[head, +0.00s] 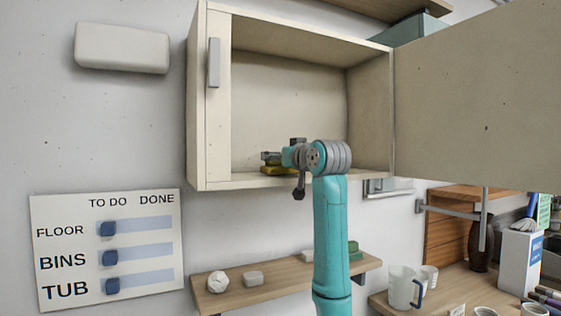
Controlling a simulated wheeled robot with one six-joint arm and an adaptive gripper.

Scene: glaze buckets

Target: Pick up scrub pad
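A small yellow and dark green pad (277,171), likely the scrub pad, is on the floor of the open wall cabinet (222,184), near its front edge. My teal arm reaches up in front of the cabinet. My gripper (272,158) is at the pad, partly hidden by my wrist. Its fingers are too small and covered to show whether they are open or shut, or whether they touch the pad.
The cabinet door (480,95) stands open to the right. Below, a wooden shelf (245,295) carries a crumpled white ball (217,282), a pale block (253,278) and a green item (354,250). Mugs (403,288) stand lower right. The cabinet's back is clear.

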